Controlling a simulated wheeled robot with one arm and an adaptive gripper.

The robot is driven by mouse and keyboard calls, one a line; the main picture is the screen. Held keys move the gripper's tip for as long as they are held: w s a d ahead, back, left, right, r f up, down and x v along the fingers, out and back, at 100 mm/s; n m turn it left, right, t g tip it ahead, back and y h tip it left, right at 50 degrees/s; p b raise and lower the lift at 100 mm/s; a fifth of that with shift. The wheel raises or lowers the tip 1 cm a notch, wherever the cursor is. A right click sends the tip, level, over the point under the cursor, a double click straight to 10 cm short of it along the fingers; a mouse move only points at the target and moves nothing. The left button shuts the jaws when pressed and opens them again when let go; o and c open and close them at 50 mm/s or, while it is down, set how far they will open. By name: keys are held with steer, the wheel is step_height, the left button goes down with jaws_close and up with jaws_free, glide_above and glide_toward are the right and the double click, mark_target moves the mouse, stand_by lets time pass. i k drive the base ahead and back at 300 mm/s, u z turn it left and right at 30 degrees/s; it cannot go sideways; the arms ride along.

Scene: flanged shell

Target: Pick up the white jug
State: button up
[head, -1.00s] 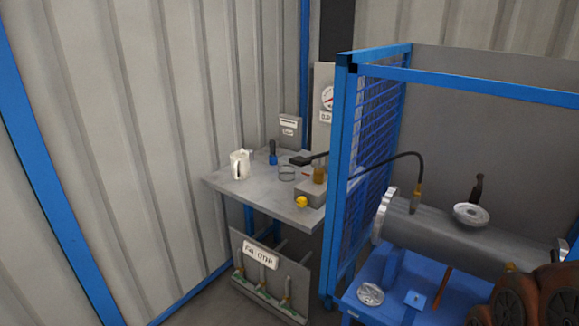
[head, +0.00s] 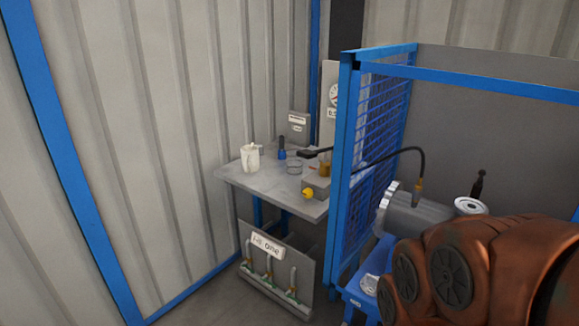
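The white jug (head: 250,158) stands upright on the left part of a grey table (head: 240,181) in the corner, in the head view. Nothing touches it from my side. My arm shows as copper-brown links at the lower right, far from the jug. My gripper is not in view.
On the table are a blue-based dark item (head: 282,150), a glass dish (head: 294,168), a grey box (head: 317,187) and a yellow knob (head: 308,193). A blue mesh frame (head: 349,180) stands right of the table. A large flanged shell (head: 417,212) lies behind my arm. The floor left of the table looks clear.

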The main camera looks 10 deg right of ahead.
mark_target(251, 157)
steer(key=u, duration=0.75)
steer(key=i, duration=1.45)
steer(key=u, duration=0.35)
steer(key=i, duration=1.05)
steer(key=z, duration=0.15)
